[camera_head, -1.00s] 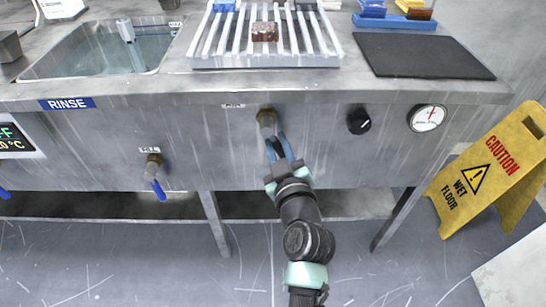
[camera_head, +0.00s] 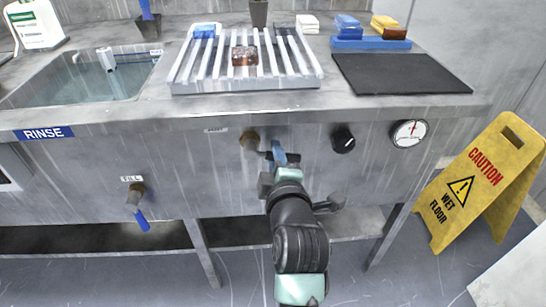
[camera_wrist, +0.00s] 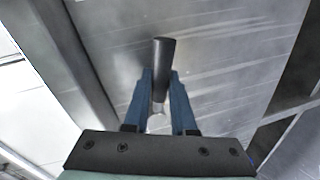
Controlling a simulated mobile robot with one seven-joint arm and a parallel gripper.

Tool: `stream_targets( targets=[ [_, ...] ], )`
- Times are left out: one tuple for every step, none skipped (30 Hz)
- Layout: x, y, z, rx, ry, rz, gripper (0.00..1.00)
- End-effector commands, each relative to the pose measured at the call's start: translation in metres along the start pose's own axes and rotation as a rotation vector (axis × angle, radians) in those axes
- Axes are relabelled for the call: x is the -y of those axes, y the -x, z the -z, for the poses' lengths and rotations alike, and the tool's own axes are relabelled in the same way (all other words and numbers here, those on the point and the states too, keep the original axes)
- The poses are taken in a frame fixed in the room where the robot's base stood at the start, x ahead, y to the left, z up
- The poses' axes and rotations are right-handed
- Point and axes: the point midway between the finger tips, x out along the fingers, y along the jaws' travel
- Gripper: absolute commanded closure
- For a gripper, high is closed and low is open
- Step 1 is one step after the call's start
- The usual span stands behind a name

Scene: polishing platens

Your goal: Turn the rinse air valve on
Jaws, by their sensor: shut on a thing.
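The air valve (camera_head: 249,139) is a brass fitting on the steel front panel, right of a small label (camera_head: 215,129) that is hard to read. Its dark lever seems to reach right from the fitting toward my gripper. My gripper (camera_head: 279,156) is just right of and slightly below the fitting, with its blue fingers against the lever. In the wrist view, a dark cylindrical lever (camera_wrist: 164,52) sits between the two blue fingers of my gripper (camera_wrist: 161,85), which are shut on it. The fingers partly hide the lever in the head view.
A black knob (camera_head: 343,139) and a round gauge (camera_head: 409,133) are close on the right. A fill valve (camera_head: 137,195) with a blue handle hangs at left. A yellow wet-floor sign (camera_head: 484,180) stands at right. The rinse sink (camera_head: 80,78) and slatted rack (camera_head: 245,85) are above.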

Motion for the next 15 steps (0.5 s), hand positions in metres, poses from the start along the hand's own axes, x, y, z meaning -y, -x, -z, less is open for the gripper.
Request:
stream_targets(
  targets=[
    [-0.002, 0.0006, -0.0008, 0.007, 0.024, 0.0, 1.0],
    [-0.0026, 0.0007, -0.0008, 0.01, 0.038, 0.0, 1.0],
    [-0.0033, 0.0008, -0.0007, 0.012, 0.053, 0.0, 1.0],
    [-0.0037, 0.0009, -0.0006, 0.014, 0.064, 0.0, 1.0],
    [-0.0041, 0.001, -0.0005, 0.016, 0.074, 0.001, 1.0],
    [-0.0046, 0.0011, -0.0004, 0.019, 0.086, 0.001, 1.0],
    [-0.0049, 0.0011, -0.0004, 0.02, 0.094, 0.001, 1.0],
    [-0.0051, 0.0012, -0.0004, 0.021, 0.1, 0.001, 1.0],
    [-0.0054, 0.0012, -0.0003, 0.023, 0.107, 0.0, 1.0],
    [-0.0055, 0.0012, -0.0002, 0.023, 0.111, 0.0, 1.0],
    [-0.0057, 0.0013, -0.0002, 0.024, 0.114, 0.0, 1.0],
    [-0.0058, 0.0013, -0.0001, 0.024, 0.118, 0.0, 1.0],
    [-0.0059, 0.0013, -0.0001, 0.025, 0.12, 0.0, 1.0],
    [-0.0059, 0.0013, -0.0001, 0.025, 0.122, 0.0, 1.0],
    [-0.0059, 0.0013, 0.0, 0.025, 0.123, 0.0, 1.0]
  ],
)
